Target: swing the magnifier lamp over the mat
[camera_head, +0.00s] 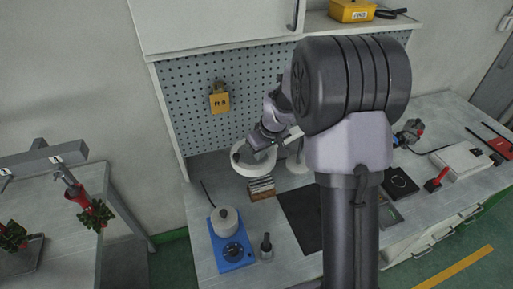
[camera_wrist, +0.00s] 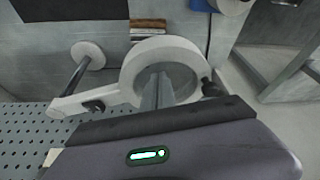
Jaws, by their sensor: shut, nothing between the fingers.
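The magnifier lamp's white ring head (camera_head: 254,171) is low at the back of the bench, in front of the pegboard. In the wrist view the ring (camera_wrist: 183,52) fills the middle, with its white arm (camera_wrist: 75,104) running left, a pole and round base (camera_wrist: 88,54) behind, and a dark knob (camera_wrist: 212,86) at its right. My gripper (camera_head: 240,154) is shut and empty at the ring; its narrow fingers (camera_wrist: 157,84) appear across the ring's opening. I cannot tell whether they touch it. The black mat (camera_head: 299,218) lies in front, right of the ring, partly hidden by my arm.
A brown block stack (camera_head: 261,188) stands just in front of the ring. A blue heater with a pot (camera_head: 232,252) and a small dark tool in a holder (camera_head: 266,247) are nearer the front. The pegboard (camera_head: 195,125) closes off the back.

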